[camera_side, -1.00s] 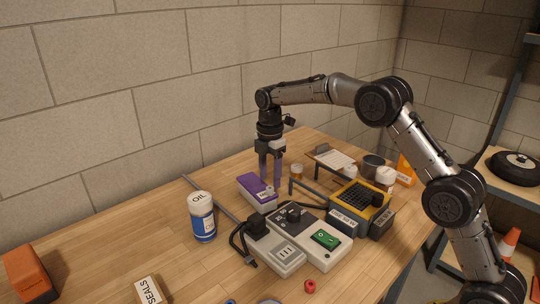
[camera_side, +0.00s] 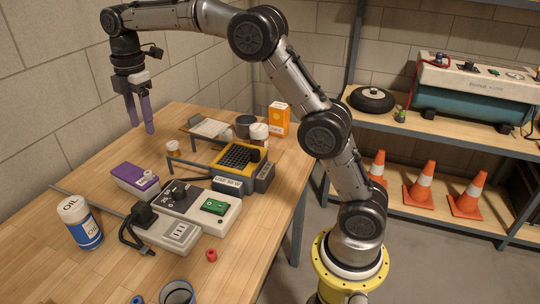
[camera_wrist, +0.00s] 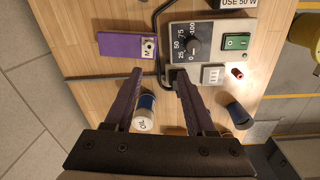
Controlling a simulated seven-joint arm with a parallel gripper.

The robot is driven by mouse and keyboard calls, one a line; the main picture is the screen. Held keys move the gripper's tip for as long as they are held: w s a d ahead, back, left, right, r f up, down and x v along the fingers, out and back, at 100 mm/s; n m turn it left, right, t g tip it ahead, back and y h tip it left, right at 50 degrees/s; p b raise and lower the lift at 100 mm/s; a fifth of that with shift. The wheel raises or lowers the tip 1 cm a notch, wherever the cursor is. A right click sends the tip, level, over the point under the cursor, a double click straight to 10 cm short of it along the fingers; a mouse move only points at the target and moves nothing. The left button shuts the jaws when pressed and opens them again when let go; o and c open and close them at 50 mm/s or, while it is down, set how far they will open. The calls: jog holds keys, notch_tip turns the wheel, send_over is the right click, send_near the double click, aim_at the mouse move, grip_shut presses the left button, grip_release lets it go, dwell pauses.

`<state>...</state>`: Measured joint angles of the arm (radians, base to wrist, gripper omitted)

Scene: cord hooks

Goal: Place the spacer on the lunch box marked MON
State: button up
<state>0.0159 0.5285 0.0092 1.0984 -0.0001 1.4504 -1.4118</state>
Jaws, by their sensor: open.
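The purple lunch box (camera_side: 128,182) lies on the wooden table; it also shows in the wrist view (camera_wrist: 117,45). Its white label is partly covered, with only an M readable in the wrist view. A small pale, metallic-looking round piece (camera_wrist: 150,46), which looks like the spacer, is at the label end of the box and appears to rest on it; it also shows in the side view (camera_side: 148,176). My gripper (camera_side: 142,130) is open and empty, raised above the table behind the lunch box. Its two fingers also show in the wrist view (camera_wrist: 160,74).
A grey dial unit (camera_side: 200,205) with a green switch and a socket block (camera_side: 168,234) with a black cord stand beside the box. An oil can (camera_side: 82,226), a yellow-framed grid unit (camera_side: 236,160) and a red ring (camera_side: 211,255) are nearby. The table's left front is mostly clear.

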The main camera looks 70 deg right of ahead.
jog(key=s+r+m+t, duration=0.2)
jog(key=s+r+m, duration=0.3)
jog(key=s, duration=0.6)
jog(key=s+f+m+t, duration=0.1)
jog(key=s+f+m, duration=0.1)
jog(key=s, duration=0.6)
jog(key=s+f+m+t, duration=0.1)
jog(key=s+f+m, duration=0.1)
jog(key=s+m, duration=0.3)
jog(key=s+f+m+t, duration=0.1)
jog(key=s+f+m, duration=0.2)
jog(key=s, duration=0.8)
jog(key=shift+a+m, duration=0.4)
jog(key=shift+m, duration=0.1)
